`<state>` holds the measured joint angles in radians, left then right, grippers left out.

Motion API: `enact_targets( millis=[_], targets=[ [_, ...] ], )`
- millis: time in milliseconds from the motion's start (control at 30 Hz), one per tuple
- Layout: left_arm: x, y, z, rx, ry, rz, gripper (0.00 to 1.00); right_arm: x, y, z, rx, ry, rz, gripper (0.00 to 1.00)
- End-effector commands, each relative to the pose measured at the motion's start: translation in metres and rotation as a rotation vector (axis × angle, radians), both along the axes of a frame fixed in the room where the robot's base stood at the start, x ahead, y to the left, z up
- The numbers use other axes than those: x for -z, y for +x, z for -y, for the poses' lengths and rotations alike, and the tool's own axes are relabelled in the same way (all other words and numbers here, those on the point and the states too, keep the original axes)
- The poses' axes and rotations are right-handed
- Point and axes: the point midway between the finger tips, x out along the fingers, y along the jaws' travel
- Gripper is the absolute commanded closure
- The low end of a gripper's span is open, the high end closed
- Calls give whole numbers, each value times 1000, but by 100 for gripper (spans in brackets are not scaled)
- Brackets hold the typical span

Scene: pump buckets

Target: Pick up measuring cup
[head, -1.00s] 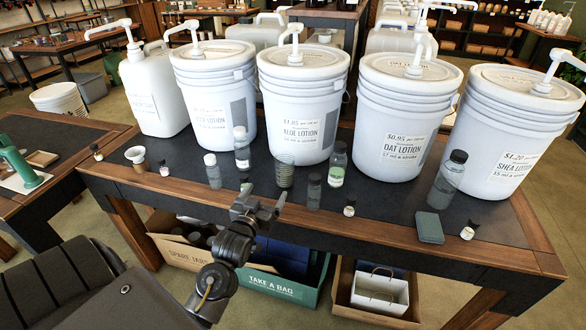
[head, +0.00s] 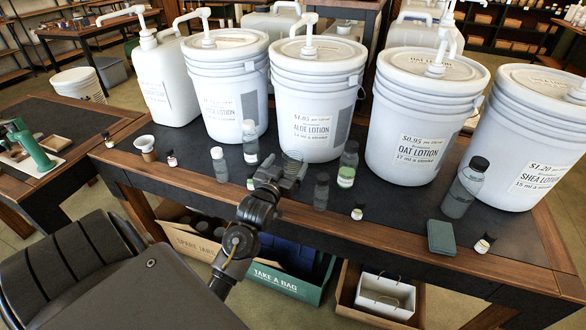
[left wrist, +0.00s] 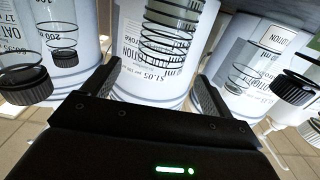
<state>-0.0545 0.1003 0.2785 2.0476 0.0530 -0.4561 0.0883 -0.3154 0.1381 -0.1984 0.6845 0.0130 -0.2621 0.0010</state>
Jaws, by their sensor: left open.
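The measuring cup (head: 293,156) is clear with dark ring markings and stands on the dark table top before the middle aloe lotion bucket. My left gripper (head: 282,172) is in front of it in the head view and hides its lower part. In the left wrist view the ringed cup (left wrist: 172,35) appears upside down, between the lines of the two fingers (left wrist: 152,85). The gripper is open, and I cannot tell whether the cup is fully between the fingertips. My right gripper is out of view.
A green-labelled bottle (head: 347,165) and a small dark-capped bottle (head: 321,191) stand close right of the cup. White-capped bottles (head: 219,165) stand to the left. Large pump buckets (head: 318,98) line the back. A green box (head: 441,237) lies front right.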

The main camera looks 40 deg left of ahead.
Motion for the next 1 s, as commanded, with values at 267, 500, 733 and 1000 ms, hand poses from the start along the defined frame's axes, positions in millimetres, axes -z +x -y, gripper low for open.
enact_targets(
  millis=[267,500,733,1000],
  targets=[
    [-1,30,-10,0,0,0,14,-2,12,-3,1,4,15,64],
    [0,51,-16,1,0,0,14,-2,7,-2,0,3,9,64],
    [0,51,-17,1,0,0,15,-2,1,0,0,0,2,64],
    [0,51,-17,1,0,0,51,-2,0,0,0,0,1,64]
  ],
)
